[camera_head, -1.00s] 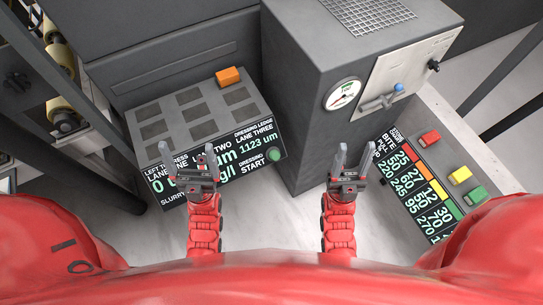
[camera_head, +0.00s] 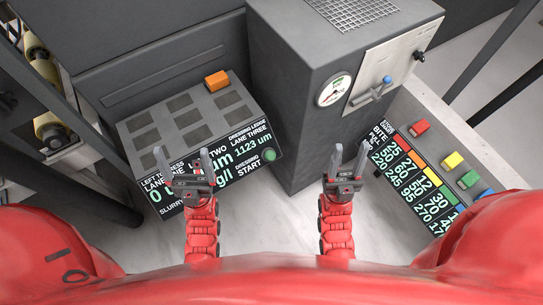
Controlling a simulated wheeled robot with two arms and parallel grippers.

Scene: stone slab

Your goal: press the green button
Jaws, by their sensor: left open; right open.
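A round green button (camera_head: 269,155) marked "DRESSING START" is on the front of the left console (camera_head: 222,104). My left gripper (camera_head: 186,160) is open and empty, in front of the left console's display and hiding part of its text. My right gripper (camera_head: 349,156) is open and empty, between the grey cabinet and the right panel, left of the block-shaped green button. Neither gripper appears to touch a button.
A tall grey cabinet (camera_head: 292,100) with a gauge (camera_head: 333,91) and blue-knobbed lever stands between the consoles. An orange block (camera_head: 217,81) is on the left console.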

